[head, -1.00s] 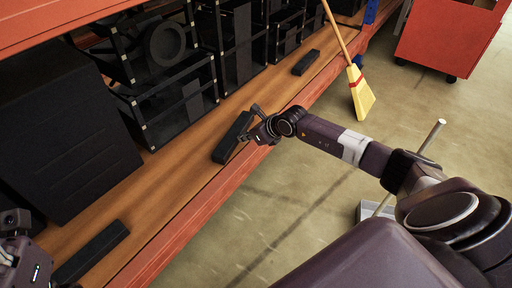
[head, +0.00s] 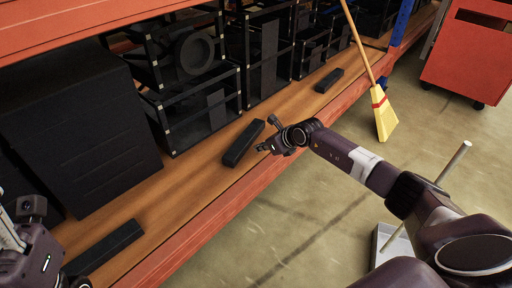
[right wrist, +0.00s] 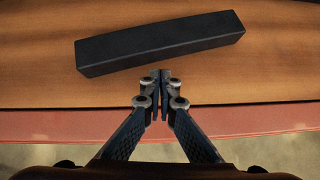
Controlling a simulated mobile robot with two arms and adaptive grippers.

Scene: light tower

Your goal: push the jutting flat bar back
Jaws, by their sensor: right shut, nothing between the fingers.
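Three black flat bars lie on the wooden shelf: one at the near left (head: 103,248), one in the middle (head: 243,143) and one farther back (head: 329,80). The middle bar is the one by my right gripper (head: 264,148). In the right wrist view this bar (right wrist: 160,43) lies wholly on the wood, slightly slanted, with a strip of wood before the red edge. My right gripper (right wrist: 162,76) is shut and empty on the front side of the bar, with a small visible gap. My left gripper (head: 68,280) is at the lower left corner, its fingers mostly cut off.
Black framed boxes (head: 200,100) and a large black case (head: 80,130) stand behind the bars. The red shelf edge (head: 225,210) runs along the front. A yellow broom (head: 385,118) leans at the shelf; a red cart (head: 470,55) stands behind it.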

